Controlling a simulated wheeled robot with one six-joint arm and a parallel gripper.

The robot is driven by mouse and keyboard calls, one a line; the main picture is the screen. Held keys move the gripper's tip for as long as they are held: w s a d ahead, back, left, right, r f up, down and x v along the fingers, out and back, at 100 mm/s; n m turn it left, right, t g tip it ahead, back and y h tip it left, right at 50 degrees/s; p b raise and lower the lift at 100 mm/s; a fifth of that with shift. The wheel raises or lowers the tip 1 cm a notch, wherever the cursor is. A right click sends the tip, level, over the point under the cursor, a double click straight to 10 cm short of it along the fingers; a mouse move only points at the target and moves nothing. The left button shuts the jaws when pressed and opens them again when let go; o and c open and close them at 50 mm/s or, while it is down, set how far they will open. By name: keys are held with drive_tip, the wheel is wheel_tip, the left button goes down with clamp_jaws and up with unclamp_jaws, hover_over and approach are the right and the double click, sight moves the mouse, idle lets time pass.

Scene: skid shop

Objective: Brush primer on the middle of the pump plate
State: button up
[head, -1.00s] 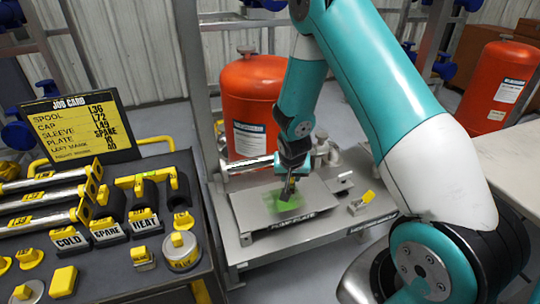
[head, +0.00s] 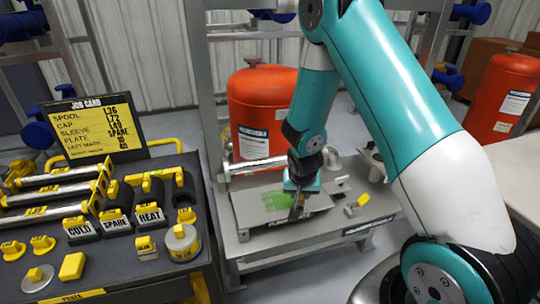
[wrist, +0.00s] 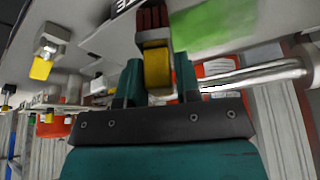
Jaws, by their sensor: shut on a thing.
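The grey pump plate (head: 247,212) lies on a low stand with its label along the front edge. A green patch (head: 284,212) covers part of its middle; the patch also shows in the wrist view (wrist: 212,28). My gripper (head: 298,192) is over the plate's right part. It is shut on a brush, whose yellow part (wrist: 157,68) and dark red bristles (wrist: 152,20) show between my fingers in the wrist view. The bristles lie beside the green patch there, towards the label. I cannot tell whether they touch the plate. My arm hides the plate's right back part.
A grey bench (head: 120,262) at left bears sleeves, bars, yellow-topped pieces and a round tin (head: 182,243). The job card (head: 93,128) stands behind them. An orange tank (head: 258,112) stands behind the stand. A metal pipe (wrist: 255,76) and small yellow-tagged fitting (head: 357,204) flank the plate.

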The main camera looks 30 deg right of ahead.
wheel_tip(320, 180, up, 3)
drive_tip(key=shift+a+r+p, duration=0.1)
drive_tip(key=shift+p, duration=0.45)
drive_tip(key=shift+r+p, duration=1.6)
drive_tip(key=shift+r, duration=0.55)
drive_tip(key=shift+w, duration=0.1)
